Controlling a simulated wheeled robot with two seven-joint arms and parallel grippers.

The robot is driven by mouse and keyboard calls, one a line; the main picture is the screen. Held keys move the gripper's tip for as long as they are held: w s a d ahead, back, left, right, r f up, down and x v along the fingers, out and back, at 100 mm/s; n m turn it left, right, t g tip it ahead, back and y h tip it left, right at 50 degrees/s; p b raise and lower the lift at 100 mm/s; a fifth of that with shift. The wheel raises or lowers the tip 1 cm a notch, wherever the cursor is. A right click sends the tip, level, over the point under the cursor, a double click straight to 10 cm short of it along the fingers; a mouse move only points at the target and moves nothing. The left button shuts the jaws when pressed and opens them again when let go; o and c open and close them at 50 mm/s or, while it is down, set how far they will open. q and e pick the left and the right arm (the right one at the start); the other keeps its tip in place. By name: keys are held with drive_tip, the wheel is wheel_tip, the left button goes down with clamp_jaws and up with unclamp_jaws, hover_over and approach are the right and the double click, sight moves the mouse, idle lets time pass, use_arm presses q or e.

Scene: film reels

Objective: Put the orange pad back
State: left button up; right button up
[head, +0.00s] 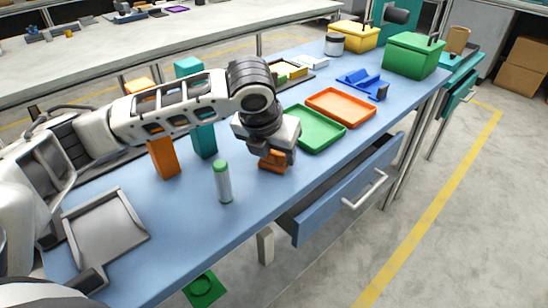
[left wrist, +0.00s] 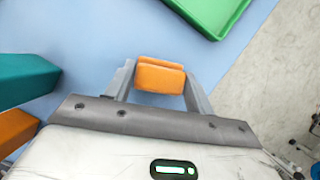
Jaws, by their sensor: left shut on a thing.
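The orange pad (head: 272,162) is a small orange block, low over the blue table or on it; I cannot tell if it touches. My left gripper (head: 268,155) points down and is shut on it. In the left wrist view the orange pad (left wrist: 160,76) sits between the two grey fingers (left wrist: 158,85). An orange tray (head: 341,107) and a green tray (head: 314,129) lie flat beyond the gripper. Two upright blocks, one orange (head: 164,158) and one teal (head: 204,142), stand to its left. My right gripper is not in view.
A green-capped bottle (head: 222,181) stands close in front-left of the gripper. A grey tray (head: 106,230) lies at the near left. A blue drawer (head: 345,190) is open below the table's right edge.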

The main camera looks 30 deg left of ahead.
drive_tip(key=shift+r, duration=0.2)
use_arm(q)
drive_tip(key=o, duration=0.9)
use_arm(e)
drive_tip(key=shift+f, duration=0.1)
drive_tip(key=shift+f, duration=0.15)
use_arm(q)
drive_tip(key=p+v, duration=0.2)
drive_tip(key=v, duration=1)
drive_tip(key=shift+r+p, duration=0.1)
drive_tip(key=shift+p, duration=0.3)
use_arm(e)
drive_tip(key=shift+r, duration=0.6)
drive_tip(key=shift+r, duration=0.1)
